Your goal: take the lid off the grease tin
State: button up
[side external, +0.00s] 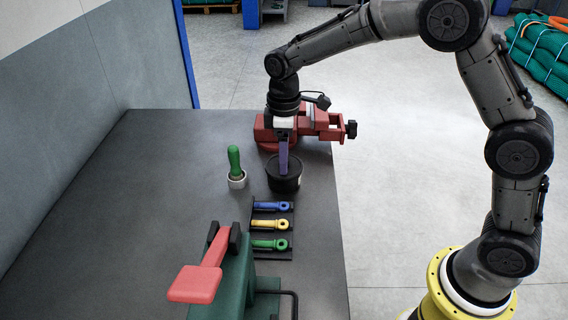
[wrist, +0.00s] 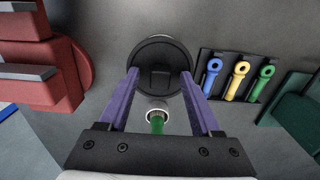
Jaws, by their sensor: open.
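The grease tin (side external: 284,183) is a round black tin on the dark bench, near its right edge in the side external view. Its black lid (wrist: 160,58) shows from above in the wrist view, with a raised block in the middle, and appears seated on the tin. My gripper (wrist: 160,78) has purple fingers spread to either side of the lid, open, with nothing held. In the side external view the gripper (side external: 284,172) points down at the tin and hides part of its top. I cannot tell whether the fingers touch the lid.
A red vise (side external: 265,135) stands just behind the tin. A green-handled tool (side external: 234,162) stands in a small white cup to the left. A rack (side external: 258,228) holds blue, yellow and green tools in front. A green machine with a red lever (side external: 204,275) is nearest. The bench's left side is clear.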

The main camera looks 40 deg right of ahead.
grip_shut()
dwell(0.3)
jog(key=shift+r, duration=0.15)
jog(key=shift+r, duration=0.6)
jog(key=s+d+r, duration=0.2)
jog(key=s+r, duration=0.9)
jog(key=s, duration=0.2)
jog(key=shift+s+d+r, duration=0.25)
jog(key=shift+s+d, duration=0.05)
jog(key=shift+s, duration=0.1)
